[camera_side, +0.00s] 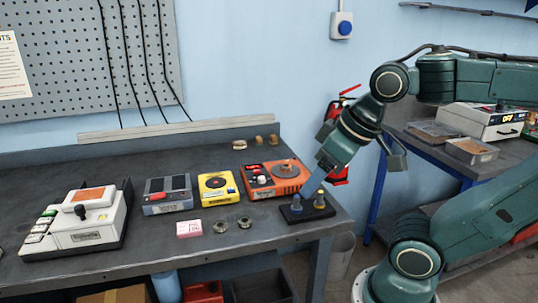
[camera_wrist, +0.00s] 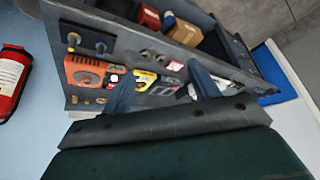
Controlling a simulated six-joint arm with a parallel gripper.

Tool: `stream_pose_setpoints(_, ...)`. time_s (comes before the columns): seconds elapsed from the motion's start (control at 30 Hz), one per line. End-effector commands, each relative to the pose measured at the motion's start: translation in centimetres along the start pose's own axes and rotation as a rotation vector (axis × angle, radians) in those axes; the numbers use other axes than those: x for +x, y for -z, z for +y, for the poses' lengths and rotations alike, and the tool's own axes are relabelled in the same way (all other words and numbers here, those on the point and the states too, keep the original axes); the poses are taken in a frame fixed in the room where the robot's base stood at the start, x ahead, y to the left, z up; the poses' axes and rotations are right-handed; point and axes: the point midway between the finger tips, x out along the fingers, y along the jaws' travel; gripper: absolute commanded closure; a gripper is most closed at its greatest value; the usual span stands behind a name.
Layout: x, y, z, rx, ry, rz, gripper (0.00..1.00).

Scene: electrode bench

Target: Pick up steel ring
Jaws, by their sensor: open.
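Two small ring-shaped pieces lie near the bench's front edge in the side view: a left ring (camera_side: 221,226) and a right ring (camera_side: 245,222). Both look dull grey-green, and I cannot tell which is the steel ring. Two small round shapes in the wrist view (camera_wrist: 145,53) look like the same pair, too small to tell apart. My gripper (camera_side: 355,180) is open and empty, above the bench's right end, up and to the right of the rings. Its two blue-grey fingers spread apart in the wrist view (camera_wrist: 160,70).
A black block with two posts (camera_side: 307,211) stands right of the rings, close to one finger in the picture. Behind the rings are orange (camera_side: 270,180), yellow (camera_side: 217,188) and grey (camera_side: 168,196) devices. A pink pad (camera_side: 189,229) lies left.

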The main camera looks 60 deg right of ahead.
Motion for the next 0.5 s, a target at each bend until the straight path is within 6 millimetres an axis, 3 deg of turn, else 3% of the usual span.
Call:
stream_pose_setpoints(0.27,-0.3,4.4,1.7,0.231,-0.043,-0.055,0.39)
stream_pose_setpoints(0.5,0.2,9.4,4.6,0.508,-0.098,-0.11,0.39)
